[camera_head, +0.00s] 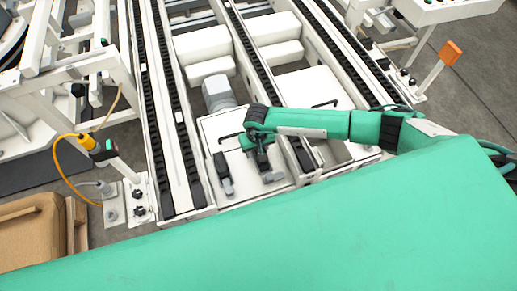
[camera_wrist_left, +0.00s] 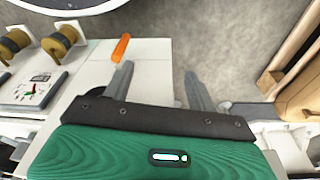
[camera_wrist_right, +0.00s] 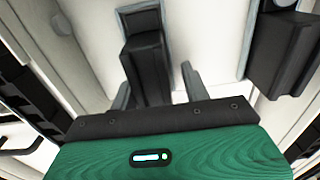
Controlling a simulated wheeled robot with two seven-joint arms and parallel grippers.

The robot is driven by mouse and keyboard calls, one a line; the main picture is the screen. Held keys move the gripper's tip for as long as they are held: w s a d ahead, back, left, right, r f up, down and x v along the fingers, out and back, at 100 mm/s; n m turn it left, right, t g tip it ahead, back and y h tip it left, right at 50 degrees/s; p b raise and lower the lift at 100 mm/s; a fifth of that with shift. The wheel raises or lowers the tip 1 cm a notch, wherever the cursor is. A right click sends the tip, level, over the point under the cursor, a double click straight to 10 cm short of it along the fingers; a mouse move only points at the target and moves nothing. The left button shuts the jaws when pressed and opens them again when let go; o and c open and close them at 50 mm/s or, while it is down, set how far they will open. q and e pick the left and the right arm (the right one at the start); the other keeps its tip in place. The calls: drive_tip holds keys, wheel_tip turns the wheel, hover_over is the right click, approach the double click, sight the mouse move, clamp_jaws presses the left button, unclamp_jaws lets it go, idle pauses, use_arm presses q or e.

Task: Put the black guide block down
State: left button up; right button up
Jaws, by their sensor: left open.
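My right gripper (camera_head: 262,172) is over the white machine deck between the conveyor rails in the head view. In the right wrist view its fingers (camera_wrist_right: 156,80) are spread, with a black guide block (camera_wrist_right: 146,70) between them. A gap shows between the block and the right-hand finger. The block appears to sit on a grey bracket, its lower end hidden by the gripper body. A second black block (camera_wrist_right: 280,45) stands to the right; a similar one (camera_head: 221,164) shows left of the gripper in the head view. My left gripper (camera_wrist_left: 158,75) is open and empty.
Black chain conveyor rails (camera_head: 172,100) run along both sides of the deck. A grey motor (camera_head: 218,92) stands behind it. In the left wrist view an orange part (camera_wrist_left: 121,47) lies beyond the left-hand finger, and a brown box (camera_wrist_left: 300,98) is at the right.

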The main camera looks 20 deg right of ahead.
drive_tip(key=shift+s+d+f, duration=0.15)
drive_tip(key=shift+d+f, duration=0.25)
drive_tip(key=shift+d, duration=0.05)
use_arm(q)
drive_tip(key=shift+s+f, duration=0.15)
drive_tip(key=shift+f, duration=0.1)
use_arm(e)
drive_tip(key=shift+s+d+f, duration=0.1)
drive_tip(key=shift+d, duration=0.05)
drive_tip(key=shift+d+r+p, duration=0.1)
drive_tip(key=shift+r+p, duration=0.4)
drive_tip(key=shift+p, duration=0.15)
use_arm(q)
drive_tip(key=f, duration=0.2)
drive_tip(key=shift+s+a+f, duration=0.1)
drive_tip(key=shift+s+f, duration=0.15)
drive_tip(key=shift+f, duration=0.15)
use_arm(e)
wheel_tip(320, 180, up, 12)
drive_tip(key=shift+w+a, duration=0.25)
drive_tip(key=shift+a, duration=0.05)
drive_tip(key=shift+r, duration=0.1)
